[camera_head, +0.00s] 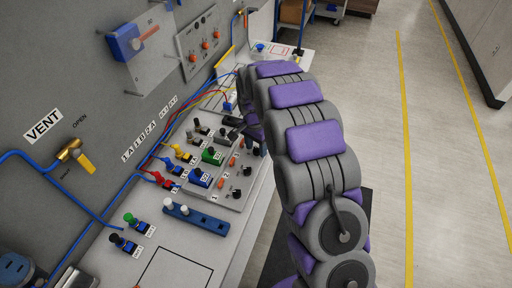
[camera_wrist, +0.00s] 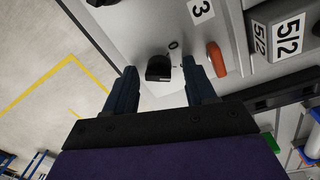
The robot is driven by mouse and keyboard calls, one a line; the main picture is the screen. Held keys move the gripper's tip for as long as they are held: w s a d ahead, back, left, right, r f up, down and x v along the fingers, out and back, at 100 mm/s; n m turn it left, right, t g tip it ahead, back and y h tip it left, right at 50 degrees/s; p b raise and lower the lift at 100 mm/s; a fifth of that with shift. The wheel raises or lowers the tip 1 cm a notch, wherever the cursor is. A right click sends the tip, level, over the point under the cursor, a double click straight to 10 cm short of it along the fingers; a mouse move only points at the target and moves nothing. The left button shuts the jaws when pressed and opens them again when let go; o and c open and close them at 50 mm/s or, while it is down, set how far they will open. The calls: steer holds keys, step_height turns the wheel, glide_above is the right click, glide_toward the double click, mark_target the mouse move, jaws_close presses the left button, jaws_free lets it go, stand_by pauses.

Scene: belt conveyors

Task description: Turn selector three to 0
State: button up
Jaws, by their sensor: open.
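In the wrist view a black knob (camera_wrist: 158,70), taken as selector three, stands on the light grey panel (camera_wrist: 150,25). A white label 3 (camera_wrist: 201,10) lies up and to the right of it. My gripper (camera_wrist: 160,73) is open, with one dark blue finger on each side of the knob; I cannot tell whether either touches it. Small dark marks are on the panel by the knob, but its setting is unclear. In the head view my arm (camera_head: 310,140) covers most of the gripper and this part of the panel.
An orange part (camera_wrist: 216,58) stands close beside the right finger, with a 5/2 block (camera_wrist: 285,35) beyond. In the head view, black knobs (camera_head: 237,194) by labels 1 and 2, a green block (camera_head: 212,156) and blue block (camera_head: 201,178) crowd the panel. Floor to the right is clear.

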steer(key=shift+c, duration=0.5)
steer(key=c, duration=0.9)
steer(key=shift+p, duration=0.3)
steer(key=shift+r+n+p, duration=0.2)
steer(key=shift+n+p, duration=0.75)
steer(key=shift+n, duration=0.15)
steer(key=n+p, duration=0.3)
steer(key=shift+n+t, duration=0.3)
steer(key=n+p, duration=0.3)
steer(key=n, duration=0.3)
steer(key=shift+f+p, duration=0.1)
steer(key=shift+p, duration=0.25)
